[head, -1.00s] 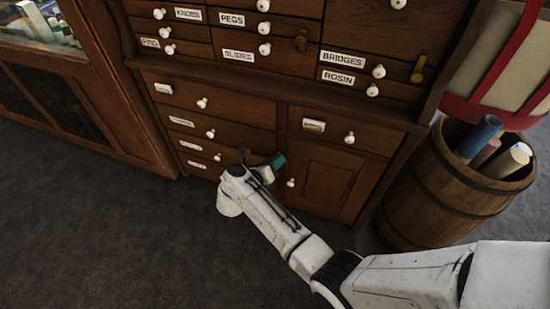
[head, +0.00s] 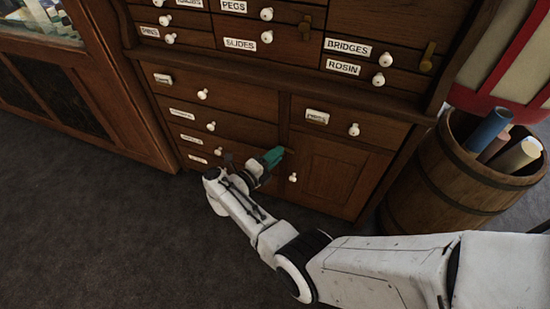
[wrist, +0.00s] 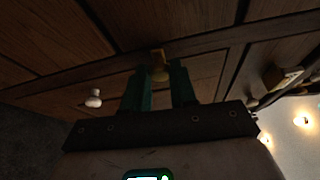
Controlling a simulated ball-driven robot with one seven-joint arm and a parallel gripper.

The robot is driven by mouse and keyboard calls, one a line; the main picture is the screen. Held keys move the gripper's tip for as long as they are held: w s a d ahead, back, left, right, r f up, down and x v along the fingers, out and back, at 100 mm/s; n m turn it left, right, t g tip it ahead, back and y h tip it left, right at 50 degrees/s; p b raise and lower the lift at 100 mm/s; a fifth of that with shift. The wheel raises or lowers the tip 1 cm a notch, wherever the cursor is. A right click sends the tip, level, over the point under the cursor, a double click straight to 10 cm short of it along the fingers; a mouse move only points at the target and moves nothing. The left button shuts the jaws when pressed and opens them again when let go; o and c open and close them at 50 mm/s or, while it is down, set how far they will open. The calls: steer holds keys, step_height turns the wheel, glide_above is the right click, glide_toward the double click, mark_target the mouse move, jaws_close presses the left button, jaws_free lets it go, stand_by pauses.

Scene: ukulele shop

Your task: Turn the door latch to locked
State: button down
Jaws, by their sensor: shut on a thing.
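The lower cabinet door (head: 323,179) is dark wood with a white knob (head: 293,177) at its left side; a white knob (wrist: 94,98) also shows in the wrist view. My gripper (head: 279,153) is at the door's upper left corner. In the wrist view, my gripper's two teal fingers (wrist: 159,84) stand on either side of the small brass door latch (wrist: 159,68) and are shut on it. The latch's tab shows above the fingertips; its lower part is partly hidden between them. In the head view my gripper mostly hides the latch.
Labelled drawers with white knobs fill the cabinet above and to the left. Brass latches (head: 305,28) (head: 427,57) show on the upper front. A barrel (head: 440,185) with rolled tubes stands at right. A glass-topped case (head: 125,90) is at left. The grey carpet (head: 90,220) is clear.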

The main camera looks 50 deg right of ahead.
steer(key=shift+f+n, duration=0.1)
steer(key=shift+n, duration=0.5)
steer(key=c, duration=0.9)
jaws_free()
steer(key=a, duration=1)
steer(key=shift+w+a, duration=0.25)
steer(key=shift+a, duration=0.15)
